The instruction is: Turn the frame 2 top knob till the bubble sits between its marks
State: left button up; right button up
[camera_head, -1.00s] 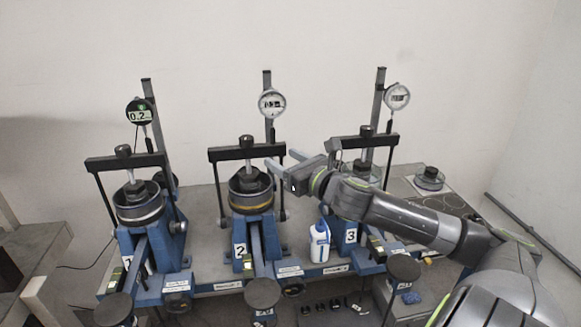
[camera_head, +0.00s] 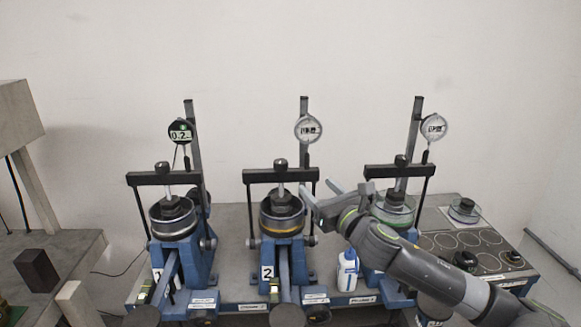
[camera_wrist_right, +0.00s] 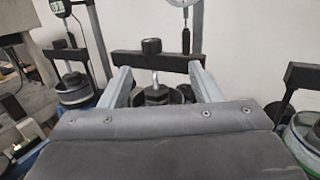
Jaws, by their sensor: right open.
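Frame 2 (camera_head: 267,272) is the middle blue lever frame, marked with a "2". Its dark top knob (camera_head: 281,163) stands on the black crossbar (camera_head: 262,176), above the sample pot (camera_head: 281,227). My right gripper (camera_head: 320,187) is open and empty, to the right of this crossbar and apart from the knob. In the right wrist view a dark knob (camera_wrist_right: 151,46) on a crossbar shows beyond and between my open fingers (camera_wrist_right: 158,72). A small yellow-green part (camera_head: 274,288) is low on frame 2; I cannot make out a bubble or marks. My left gripper is not in view.
Frame 1 (camera_head: 172,258) stands to the left and frame 3 (camera_head: 372,282) to the right, partly behind my right arm. A white bottle (camera_head: 347,272) stands between frames 2 and 3. A dial gauge (camera_head: 308,129) rises behind frame 2's crossbar.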

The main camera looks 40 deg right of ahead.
jog(key=a+m+h+p, duration=0.1)
jog(key=h, duration=0.1)
jog(key=m+g+h+p, duration=0.3)
jog(key=m+h, duration=0.1)
jog(key=h, duration=0.1)
send_near(281, 167)
jog(key=p+x, duration=0.4)
jog(key=x, duration=0.7)
jog(key=shift+w+d, duration=0.2)
jog(key=shift+w, duration=0.1)
jog(key=c, duration=1)
